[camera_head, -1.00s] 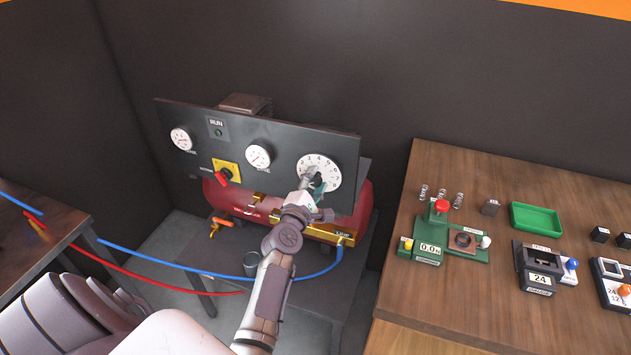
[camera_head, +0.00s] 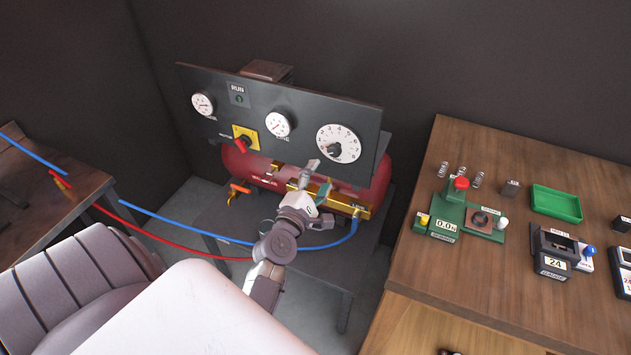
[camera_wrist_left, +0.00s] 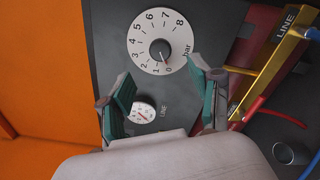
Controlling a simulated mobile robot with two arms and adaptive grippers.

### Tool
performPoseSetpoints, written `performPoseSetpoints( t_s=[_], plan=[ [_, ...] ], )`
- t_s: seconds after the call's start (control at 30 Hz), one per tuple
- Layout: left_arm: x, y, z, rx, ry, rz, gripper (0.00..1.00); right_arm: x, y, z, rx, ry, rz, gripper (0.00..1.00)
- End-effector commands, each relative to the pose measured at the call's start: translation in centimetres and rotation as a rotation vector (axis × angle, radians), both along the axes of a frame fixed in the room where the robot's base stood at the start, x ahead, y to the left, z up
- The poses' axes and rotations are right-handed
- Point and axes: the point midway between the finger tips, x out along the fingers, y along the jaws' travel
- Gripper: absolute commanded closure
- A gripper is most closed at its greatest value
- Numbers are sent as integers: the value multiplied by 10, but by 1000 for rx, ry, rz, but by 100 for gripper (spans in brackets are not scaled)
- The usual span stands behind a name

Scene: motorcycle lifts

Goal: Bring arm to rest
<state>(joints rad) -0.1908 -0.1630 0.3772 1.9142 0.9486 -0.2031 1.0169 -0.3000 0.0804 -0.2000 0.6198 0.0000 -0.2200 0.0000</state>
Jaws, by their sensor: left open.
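My left gripper (camera_head: 317,182) is open and empty in front of the compressor panel, below the numbered dial. In the left wrist view its two green-padded fingers (camera_wrist_left: 166,103) stand wide apart with nothing between them. The white dial (camera_head: 338,143) with a dark knob is on the right of the black panel (camera_head: 300,115); it also shows in the left wrist view (camera_wrist_left: 178,36), beyond the fingers and apart from them. My left arm reaches up from the bottom of the head view. My right gripper is not in view.
The red compressor tank (camera_head: 262,168) sits under the panel, with blue (camera_head: 180,222) and red (camera_head: 185,250) hoses running left. A wooden bench (camera_head: 470,265) on the right holds a green device (camera_head: 468,215), a green tray (camera_head: 556,203) and other small items. A dark table (camera_head: 50,190) stands left.

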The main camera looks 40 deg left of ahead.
Motion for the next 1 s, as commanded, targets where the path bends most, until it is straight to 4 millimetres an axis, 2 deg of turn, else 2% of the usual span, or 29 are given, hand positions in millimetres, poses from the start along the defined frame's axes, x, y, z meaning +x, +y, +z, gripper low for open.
performPoseSetpoints(
  t_s=[0.1, 0.2, 0.77, 0.87, 0.97, 1.0],
  plan=[
    [-12, -3, 0, 0, 0, -1, 36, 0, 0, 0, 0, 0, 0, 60],
    [-15, -4, 0, -1, 0, -1, 36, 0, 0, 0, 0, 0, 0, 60],
    [-16, -5, -2, 2, 4, -3, 36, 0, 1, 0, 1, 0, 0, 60],
    [-14, -10, -21, 36, 48, -18, 36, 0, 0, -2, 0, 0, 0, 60],
    [-11, -26, -68, 120, 154, -63, 36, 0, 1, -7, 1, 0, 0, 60],
    [-12, -35, -93, 171, 211, -92, 36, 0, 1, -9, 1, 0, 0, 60]
  ],
)
